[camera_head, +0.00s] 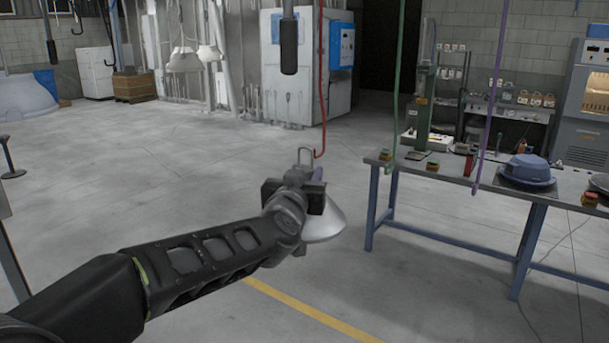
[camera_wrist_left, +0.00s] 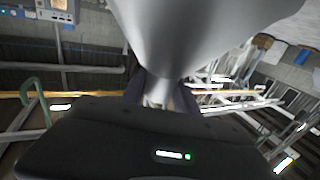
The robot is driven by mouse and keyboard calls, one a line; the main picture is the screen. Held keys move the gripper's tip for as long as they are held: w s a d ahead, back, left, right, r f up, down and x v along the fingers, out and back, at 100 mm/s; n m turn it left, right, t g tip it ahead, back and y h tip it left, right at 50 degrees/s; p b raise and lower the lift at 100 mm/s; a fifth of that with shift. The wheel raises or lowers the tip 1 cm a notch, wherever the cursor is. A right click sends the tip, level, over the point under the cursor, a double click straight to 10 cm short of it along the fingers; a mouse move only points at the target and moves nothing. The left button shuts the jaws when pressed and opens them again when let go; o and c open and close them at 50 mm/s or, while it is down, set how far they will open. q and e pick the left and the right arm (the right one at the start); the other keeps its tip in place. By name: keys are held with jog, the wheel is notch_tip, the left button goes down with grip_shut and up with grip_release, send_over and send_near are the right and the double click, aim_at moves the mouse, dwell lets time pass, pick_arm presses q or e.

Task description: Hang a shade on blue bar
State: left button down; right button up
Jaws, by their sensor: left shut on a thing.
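My left gripper (camera_head: 293,190) is shut on a pale grey shade (camera_head: 325,224), holding it in the air left of the workbench. The shade's wide cone hangs below the fingers, and a small metal loop stands up above them. In the left wrist view the shade (camera_wrist_left: 195,35) fills the upper middle, with its narrow neck between my fingers (camera_wrist_left: 160,97). A bluish-purple bar (camera_head: 490,100) hangs on the right, in front of the workbench; its lower end is near the bench top. The loop appears close to the lower end of a red bar (camera_head: 322,80), but contact cannot be told. My right gripper is not in view.
A green bar (camera_head: 396,80) hangs between the red and purple ones. A dark cylinder (camera_head: 289,45) hangs left of the red bar. The workbench (camera_head: 440,185) at right bears a blue lidded object (camera_head: 527,170) and small boxes. Open floor lies left and in front.

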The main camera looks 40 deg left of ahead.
pick_arm(q)
jog(key=shift+w, duration=1.05)
jog(key=shift+w+r, duration=0.1)
jog(key=shift+w+p, duration=0.55)
jog(key=shift+w, duration=0.85)
jog(key=shift+f+b, duration=1.05)
jog(key=shift+f, duration=0.35)
jog(key=c, duration=0.8)
grip_release()
jog(key=shift+c, duration=0.2)
jog(key=shift+s, duration=0.15)
